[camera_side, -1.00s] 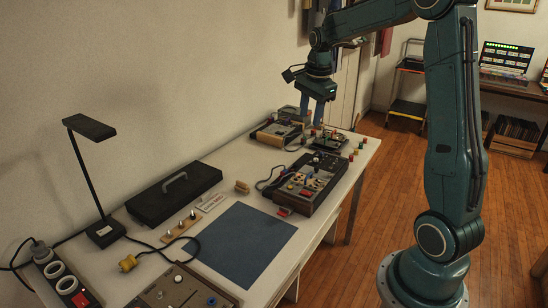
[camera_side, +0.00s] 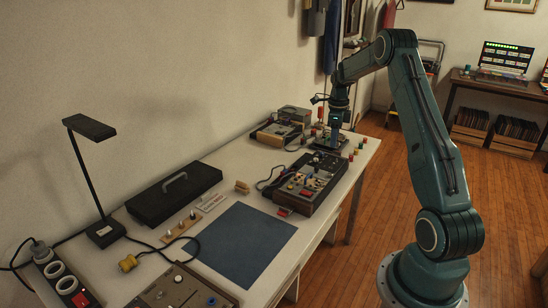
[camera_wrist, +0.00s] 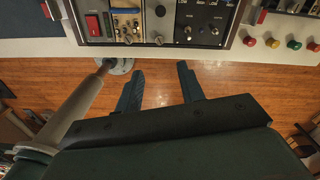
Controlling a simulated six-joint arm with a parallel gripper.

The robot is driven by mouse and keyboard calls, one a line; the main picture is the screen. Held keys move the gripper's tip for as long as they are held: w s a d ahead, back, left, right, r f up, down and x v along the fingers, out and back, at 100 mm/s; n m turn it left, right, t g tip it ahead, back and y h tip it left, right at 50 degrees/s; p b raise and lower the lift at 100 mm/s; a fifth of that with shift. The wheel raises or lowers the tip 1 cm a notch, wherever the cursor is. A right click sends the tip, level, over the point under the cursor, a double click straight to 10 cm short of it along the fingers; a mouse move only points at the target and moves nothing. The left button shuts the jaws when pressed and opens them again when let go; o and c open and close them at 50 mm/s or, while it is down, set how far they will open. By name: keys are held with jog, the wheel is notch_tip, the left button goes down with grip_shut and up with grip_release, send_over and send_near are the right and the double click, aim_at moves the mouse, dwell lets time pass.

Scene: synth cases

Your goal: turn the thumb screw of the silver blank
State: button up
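In the wrist view, a narrow silver blank (camera_wrist: 160,22) sits upright in a rack panel, between a knobbed module and a black panel. It has a round thumb screw (camera_wrist: 158,40) near its lower end and another round screw head (camera_wrist: 160,11) further up. My gripper (camera_wrist: 160,68) is open, its two fingers spread with nothing between them. In that view the fingertips appear below the panel's edge, lined up roughly with the silver blank. In the side view my gripper (camera_side: 334,143) is low at the far rack on the table, and the blank is too small to tell there.
Beside the blank are a red rocker switch (camera_wrist: 93,25), a knobbed module (camera_wrist: 127,22) and a black panel (camera_wrist: 205,22). Coloured knobs (camera_wrist: 272,43) stand to the right. A second device (camera_side: 310,182) and a blue mat (camera_side: 238,245) lie nearer in the side view.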

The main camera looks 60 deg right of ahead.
aim_at(330, 173)
jog(key=shift+f, duration=0.15)
notch_tip(330, 173, down, 14)
jog(key=shift+r, duration=0.25)
dwell(0.5)
grip_shut()
